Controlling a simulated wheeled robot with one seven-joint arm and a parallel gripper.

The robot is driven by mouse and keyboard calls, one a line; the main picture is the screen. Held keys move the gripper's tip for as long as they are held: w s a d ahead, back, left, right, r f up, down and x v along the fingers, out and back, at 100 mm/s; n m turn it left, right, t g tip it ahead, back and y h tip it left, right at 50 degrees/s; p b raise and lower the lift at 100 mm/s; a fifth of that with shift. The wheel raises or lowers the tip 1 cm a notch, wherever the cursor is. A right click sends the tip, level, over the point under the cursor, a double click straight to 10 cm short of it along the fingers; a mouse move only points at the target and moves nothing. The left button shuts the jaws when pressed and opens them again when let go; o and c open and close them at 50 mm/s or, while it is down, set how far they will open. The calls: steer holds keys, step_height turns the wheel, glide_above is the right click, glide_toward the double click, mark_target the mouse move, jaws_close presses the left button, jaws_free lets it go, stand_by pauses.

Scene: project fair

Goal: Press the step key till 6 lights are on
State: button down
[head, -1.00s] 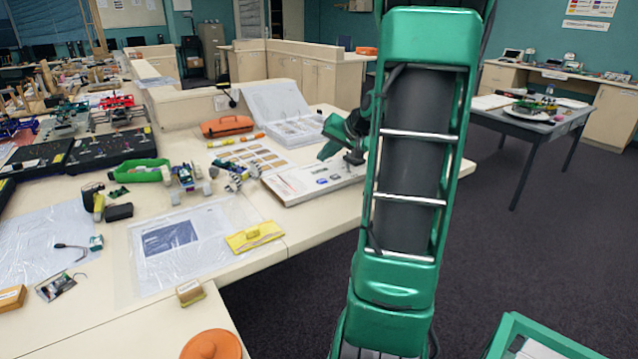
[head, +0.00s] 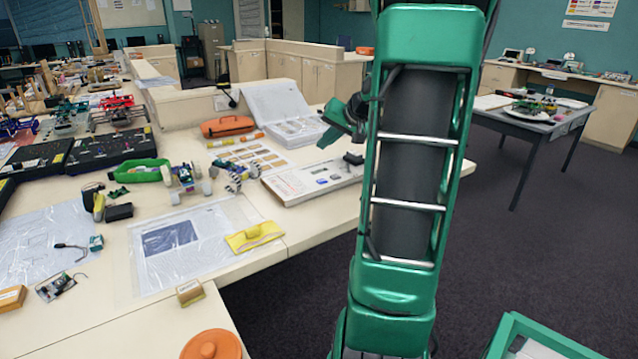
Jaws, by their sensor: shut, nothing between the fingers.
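A flat white panel (head: 285,187) lies near the table's right edge, with small coloured marks, two small blue patches near its front and a dark block (head: 353,158) at its far right corner. Which part is the step key, and how many lights are on, is too small to tell. My gripper (head: 329,137), green and dark, is above the panel's far side, shut and empty. It appears apart from the panel. My own arm covers the space right of it and hides part of the wrist.
Behind the panel lie an open white binder (head: 290,125) and an orange case (head: 227,126). To the left are small wheeled models (head: 185,180), a yellow pouch (head: 254,237) and a plastic sheet (head: 150,270). Open floor lies right of the table.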

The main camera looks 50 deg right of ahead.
mark_target(324, 182)
steer(key=shift+f, duration=4.45)
steer(key=shift+f, duration=0.1)
steer(key=shift+f, duration=0.3)
steer(key=shift+s+f, duration=0.1)
steer(key=shift+f, duration=0.2)
steer(key=shift+r, duration=0.75)
steer(key=shift+r, duration=2.5)
